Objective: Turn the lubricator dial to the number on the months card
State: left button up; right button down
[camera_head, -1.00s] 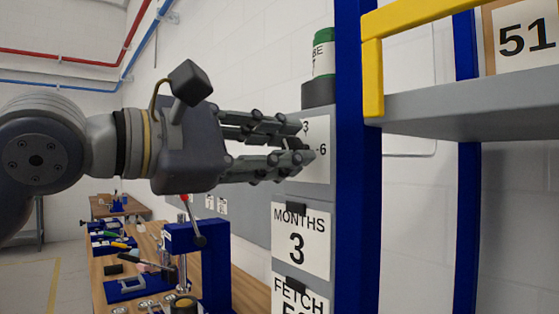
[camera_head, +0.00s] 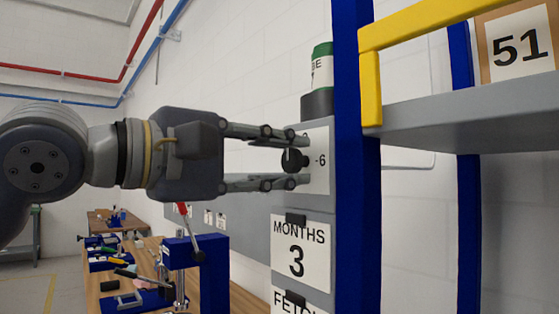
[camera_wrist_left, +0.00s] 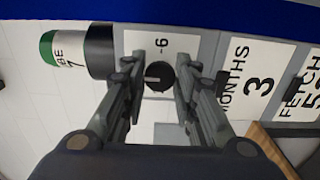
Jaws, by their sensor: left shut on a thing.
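The black round lubricator dial (camera_head: 295,160) sits on a white scale plate (camera_head: 320,176) below a green-and-white canister (camera_head: 322,66) with a black base. A "-6" shows right of the dial; the plate's upper part is behind a finger. My left gripper (camera_head: 300,160) has its fingers above and below the dial, closed around it. In the left wrist view the dial (camera_wrist_left: 160,77) lies between the fingertips, its pale mark pointing left, toward the canister side. The months card (camera_head: 300,252), reading 3, hangs below. My right gripper is not in view.
A blue upright post (camera_head: 357,200) stands just right of the dial, with a grey shelf (camera_head: 470,112) and yellow rail (camera_head: 371,80) beyond. A FETCH card (camera_head: 290,301) hangs below the months card. A workbench with blue fixtures (camera_head: 205,265) lies lower left.

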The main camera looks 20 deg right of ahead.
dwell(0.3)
pick_arm(q)
jog(key=o, duration=1)
jog(key=shift+o, duration=0.2)
jog(key=v, duration=1.2)
